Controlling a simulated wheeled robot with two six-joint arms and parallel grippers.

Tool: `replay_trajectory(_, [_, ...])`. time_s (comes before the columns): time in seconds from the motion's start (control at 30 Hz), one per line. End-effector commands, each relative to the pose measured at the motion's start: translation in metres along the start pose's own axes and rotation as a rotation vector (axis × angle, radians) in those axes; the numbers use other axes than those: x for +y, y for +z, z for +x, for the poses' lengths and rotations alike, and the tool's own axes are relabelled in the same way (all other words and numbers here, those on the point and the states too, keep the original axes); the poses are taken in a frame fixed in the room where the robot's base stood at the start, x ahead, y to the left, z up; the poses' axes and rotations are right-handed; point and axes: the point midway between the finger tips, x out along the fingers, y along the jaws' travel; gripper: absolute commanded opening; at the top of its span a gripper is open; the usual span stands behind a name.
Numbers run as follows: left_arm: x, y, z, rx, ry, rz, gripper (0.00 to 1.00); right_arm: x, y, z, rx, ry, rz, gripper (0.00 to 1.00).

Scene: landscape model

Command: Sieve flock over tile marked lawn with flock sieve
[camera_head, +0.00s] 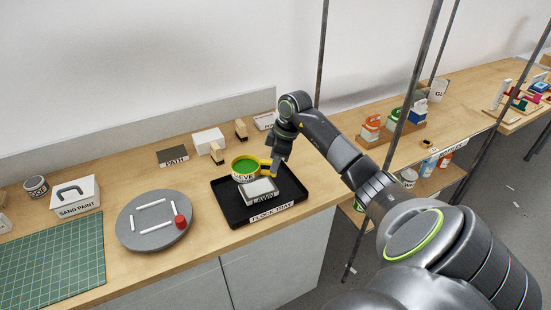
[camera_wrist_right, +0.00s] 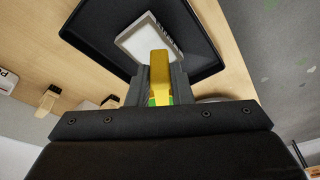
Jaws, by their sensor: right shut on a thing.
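The flock sieve (camera_head: 245,169) is a round yellow-rimmed tub with green inside and a label on its side. My right gripper (camera_head: 275,165) is shut on its yellow handle, which also shows between the fingers in the right wrist view (camera_wrist_right: 159,72). The sieve is over or beside the back left part of the lawn tile; its exact height is hard to tell. The lawn tile (camera_head: 262,188) is a pale framed square lying in the black flock tray (camera_head: 232,212). The tile also shows in the right wrist view (camera_wrist_right: 135,42), its top grey-white. My left gripper is out of view.
A grey turntable (camera_head: 150,238) with white bars and a red knob stands left of the tray. The sand paint box (camera_head: 76,196), a green cutting mat (camera_head: 55,262) and a dark path tile (camera_head: 172,156) are also on the bench. Thin dark posts (camera_head: 420,70) stand at the right.

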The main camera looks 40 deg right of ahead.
Motion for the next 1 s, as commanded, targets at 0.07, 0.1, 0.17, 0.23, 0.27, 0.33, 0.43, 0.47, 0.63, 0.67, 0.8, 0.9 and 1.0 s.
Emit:
replay_trajectory(0.07, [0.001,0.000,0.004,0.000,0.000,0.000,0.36,0.000,0.001,0.006,0.001,0.000,-0.001,0.00])
replay_trajectory(0.1, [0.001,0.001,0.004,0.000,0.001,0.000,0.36,0.000,0.001,0.007,0.001,0.000,-0.001,0.00])
replay_trajectory(0.17, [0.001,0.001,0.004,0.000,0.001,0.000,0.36,0.000,0.001,0.007,0.001,0.000,-0.001,0.00])
replay_trajectory(0.23, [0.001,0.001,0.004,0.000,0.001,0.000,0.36,0.000,0.001,0.006,0.001,0.001,-0.001,0.00])
replay_trajectory(0.27, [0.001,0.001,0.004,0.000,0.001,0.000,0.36,0.000,0.001,0.006,0.001,0.000,-0.001,0.00])
replay_trajectory(0.33, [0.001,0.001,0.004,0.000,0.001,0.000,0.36,0.000,0.001,0.006,0.001,0.000,-0.001,0.00])
replay_trajectory(0.43, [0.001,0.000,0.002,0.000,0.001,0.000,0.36,0.001,0.005,0.005,-0.001,0.001,0.000,0.00])
replay_trajectory(0.47, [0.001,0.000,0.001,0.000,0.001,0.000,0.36,0.002,0.008,0.003,-0.002,0.002,0.001,0.00])
replay_trajectory(0.63, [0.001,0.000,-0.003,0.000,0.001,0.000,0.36,0.004,0.016,0.002,0.003,0.000,-0.001,0.00])
replay_trajectory(0.67, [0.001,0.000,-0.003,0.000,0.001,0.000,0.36,0.003,0.010,0.004,0.005,-0.002,-0.003,0.00])
replay_trajectory(0.8, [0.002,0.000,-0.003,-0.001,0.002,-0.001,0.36,-0.004,-0.013,0.010,0.005,-0.002,-0.003,0.00])
replay_trajectory(0.9, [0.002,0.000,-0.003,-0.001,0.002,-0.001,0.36,-0.006,-0.020,0.011,0.002,0.000,-0.001,0.00])
replay_trajectory(1.0, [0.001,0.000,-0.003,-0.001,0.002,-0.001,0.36,-0.006,-0.019,0.012,0.000,0.000,0.000,0.00])
